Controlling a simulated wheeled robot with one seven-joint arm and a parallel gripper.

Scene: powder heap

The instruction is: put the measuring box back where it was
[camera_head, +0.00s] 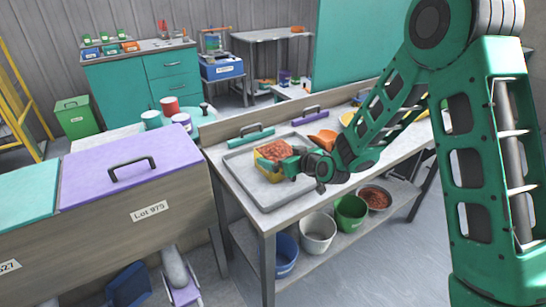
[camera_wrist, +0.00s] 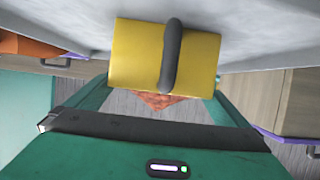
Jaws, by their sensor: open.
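The yellow measuring box (camera_head: 262,163) is at the metal tray (camera_head: 240,165) on the workbench, with reddish-brown powder (camera_head: 275,151) showing at its top. In the wrist view the yellow box (camera_wrist: 135,55) has a dark upright handle (camera_wrist: 172,55), and a bit of reddish powder (camera_wrist: 160,100) shows beyond its edge. My gripper (camera_head: 291,164) is at the right side of the box. Its green fingers are spread apart, with the box's handle between them in the wrist view. I cannot tell whether they touch it.
An orange scoop-like thing (camera_head: 322,137) lies behind the tray, near lidded purple and teal handles. A bin with a purple lid (camera_head: 128,170) stands left of the bench. Blue, white and green buckets (camera_head: 318,232) and a bowl of reddish powder (camera_head: 375,198) are on the shelf below.

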